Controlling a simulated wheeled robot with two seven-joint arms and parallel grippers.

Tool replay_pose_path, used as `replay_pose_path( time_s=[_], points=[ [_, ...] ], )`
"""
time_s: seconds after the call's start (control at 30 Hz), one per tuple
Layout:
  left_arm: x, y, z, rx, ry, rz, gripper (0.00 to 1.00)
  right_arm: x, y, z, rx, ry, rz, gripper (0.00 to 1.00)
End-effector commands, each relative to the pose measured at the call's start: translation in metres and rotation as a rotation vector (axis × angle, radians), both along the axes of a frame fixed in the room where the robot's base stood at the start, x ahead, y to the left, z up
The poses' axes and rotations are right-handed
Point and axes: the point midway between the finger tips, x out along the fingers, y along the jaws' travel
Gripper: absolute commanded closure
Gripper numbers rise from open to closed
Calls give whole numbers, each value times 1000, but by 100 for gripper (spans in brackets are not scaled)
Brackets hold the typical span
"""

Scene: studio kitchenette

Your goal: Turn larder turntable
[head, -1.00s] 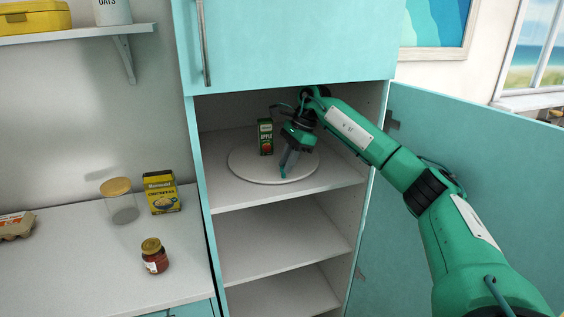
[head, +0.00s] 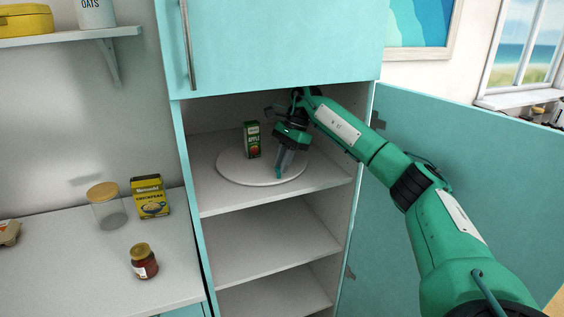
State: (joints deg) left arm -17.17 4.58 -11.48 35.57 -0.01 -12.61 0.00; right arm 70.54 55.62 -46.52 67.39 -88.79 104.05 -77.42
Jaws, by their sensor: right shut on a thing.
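The larder turntable (head: 235,172) is a round, pale disc on the upper shelf of the open larder. A small green apple juice carton (head: 252,140) stands upright toward its back. My right gripper (head: 279,172) points down at the front right part of the disc, with its fingertips at the disc's surface. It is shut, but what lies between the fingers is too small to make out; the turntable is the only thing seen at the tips. My left gripper is not in view.
The larder door (head: 450,170) stands open on the right, beside my right arm. Lower shelves (head: 265,240) are empty. On the left counter (head: 60,270) stand a lidded glass jar (head: 107,208), a yellow chickpea box (head: 150,198) and a red jar (head: 143,262).

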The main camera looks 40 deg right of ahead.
Motion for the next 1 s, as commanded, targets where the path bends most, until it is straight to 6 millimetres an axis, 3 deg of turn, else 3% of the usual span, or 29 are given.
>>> replay_pose_path(
  time_s=[0.07, 0.1, 0.2, 0.63, 1.0],
  points=[
    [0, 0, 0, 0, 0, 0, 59, 0, 0, -2, -2, 3, 1, 100],
    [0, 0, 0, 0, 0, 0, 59, 0, 0, -2, -2, 3, 1, 77],
    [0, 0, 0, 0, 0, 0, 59, 0, 0, -2, -2, 3, 1, 59],
    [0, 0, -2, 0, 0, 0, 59, 0, 4, -1, -1, 1, -31, 59],
    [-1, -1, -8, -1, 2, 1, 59, 8, 35, -1, 0, -1, -275, 59]
  ],
)
